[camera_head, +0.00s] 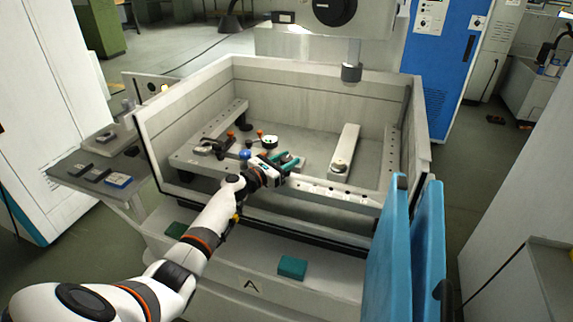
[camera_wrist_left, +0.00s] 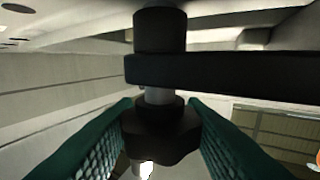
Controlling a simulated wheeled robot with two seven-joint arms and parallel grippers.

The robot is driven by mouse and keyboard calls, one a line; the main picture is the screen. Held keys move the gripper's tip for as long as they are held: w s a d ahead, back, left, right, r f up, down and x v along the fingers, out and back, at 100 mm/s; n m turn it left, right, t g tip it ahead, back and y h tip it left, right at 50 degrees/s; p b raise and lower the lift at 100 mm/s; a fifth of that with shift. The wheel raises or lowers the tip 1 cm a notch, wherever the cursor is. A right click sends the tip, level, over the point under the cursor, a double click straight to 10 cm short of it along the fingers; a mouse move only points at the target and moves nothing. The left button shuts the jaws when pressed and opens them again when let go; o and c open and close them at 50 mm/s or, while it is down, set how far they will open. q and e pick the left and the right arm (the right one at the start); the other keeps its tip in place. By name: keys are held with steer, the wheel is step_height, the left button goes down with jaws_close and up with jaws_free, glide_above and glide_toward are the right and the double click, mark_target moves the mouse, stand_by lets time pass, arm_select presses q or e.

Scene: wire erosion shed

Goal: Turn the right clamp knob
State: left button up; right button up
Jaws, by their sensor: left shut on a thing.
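In the left wrist view, a dark lobed clamp knob (camera_wrist_left: 160,126) sits between the green ribbed fingers of my left gripper (camera_wrist_left: 160,104). The fingers are shut on its sides. A grey rod joins the knob to a dark clamp arm (camera_wrist_left: 235,72) that runs to the right. In the head view, my left gripper (camera_head: 287,160) reaches over the front wall into the machine tank (camera_head: 185,108). The knob is too small to make out there, and the arm hides part of the area. My right gripper is not in view.
Inside the tank are a dark clamp (camera_head: 212,146) at left, a small round white part (camera_head: 270,142), and a pale bar (camera_head: 345,148) at right. A machine head (camera_head: 351,72) hangs at the back. Blue panels (camera_head: 427,245) stand at front right. A green block (camera_head: 292,267) lies in front.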

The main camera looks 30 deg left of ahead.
arm_select(q)
steer(key=shift+m+h+b, duration=0.3)
steer(key=shift+m+h, duration=0.1)
steer(key=shift+h, duration=0.2)
steer(key=o, duration=1)
steer(key=shift+c, duration=0.2)
steer(key=b+v, duration=0.2)
steer(key=v, duration=1)
steer(key=shift+a+r, duration=0.15)
steer(key=shift+r, duration=0.05)
